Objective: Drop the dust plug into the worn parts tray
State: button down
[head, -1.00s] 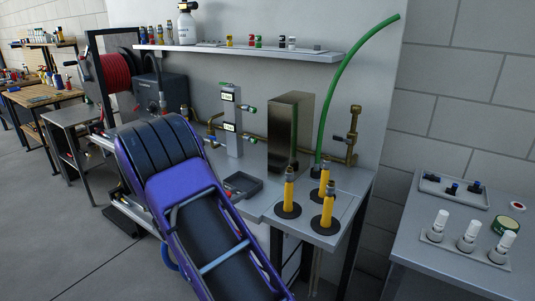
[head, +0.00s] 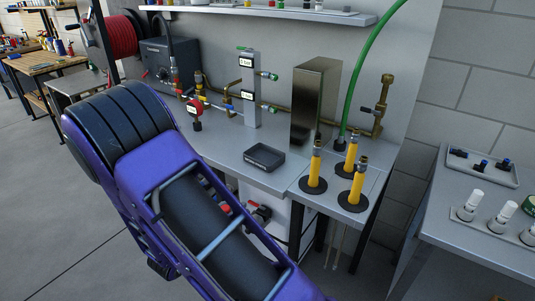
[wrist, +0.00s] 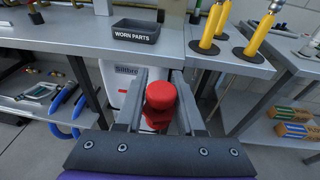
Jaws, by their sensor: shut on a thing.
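The dust plug (wrist: 160,96) is a red, round-topped piece in the wrist view. My gripper (wrist: 161,78) is shut on it, with one grey finger on each side. The worn parts tray (wrist: 136,37) is a shallow dark grey tray labelled "WORN PARTS". It stands near the front edge of the bench and also shows in the head view (head: 264,157). In the wrist view the plug appears in front of the bench edge, below and slightly right of the tray, apart from it. The tray looks empty in the head view. My arm mostly hides the gripper in the head view.
Yellow upright tubes (head: 315,168) on black discs stand right of the tray. A tall metal box (head: 315,105) and a valve post (head: 251,90) stand behind it. A white container (wrist: 118,82) is below the bench. The bench left of the tray has clear surface (head: 222,148).

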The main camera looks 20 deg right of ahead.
aim_at(269, 159)
jog(key=i+j+z, duration=0.8)
jog(key=i+j, duration=0.15)
